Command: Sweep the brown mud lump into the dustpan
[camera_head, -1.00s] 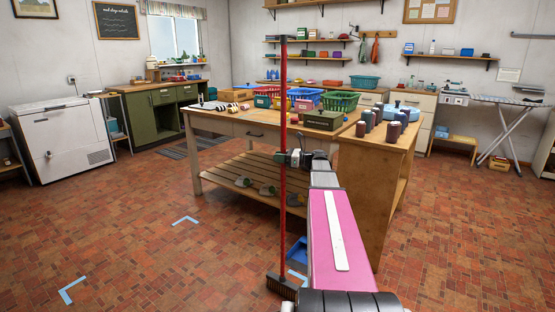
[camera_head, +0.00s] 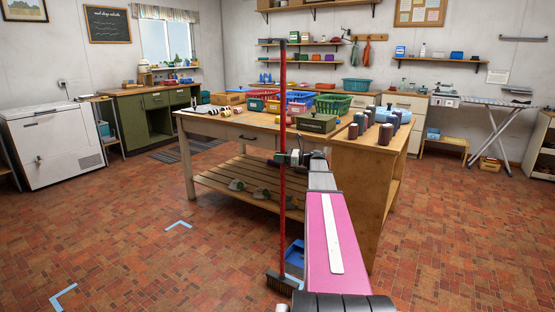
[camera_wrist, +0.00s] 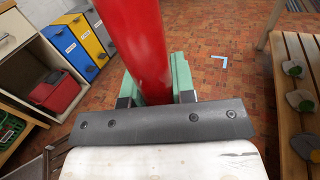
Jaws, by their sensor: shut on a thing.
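My gripper (camera_head: 285,158) is shut on the red handle of a broom (camera_head: 282,215), which stands upright with its dark bristle head (camera_head: 281,283) low near the floor. Whether the bristles touch the floor I cannot tell. In the wrist view the green finger pads of my gripper (camera_wrist: 157,85) close around the red broom handle (camera_wrist: 137,40). A blue dustpan (camera_head: 294,254) lies on the floor just behind the broom head, partly hidden by the handle and my arm. The brown mud lump does not show in either view.
A wooden workbench (camera_head: 225,131) with baskets, jars and a slatted lower shelf stands just beyond the broom. Blue corner marks (camera_head: 178,225) lie on the open tiled floor to the left. A white chest freezer (camera_head: 55,145) stands at the far left.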

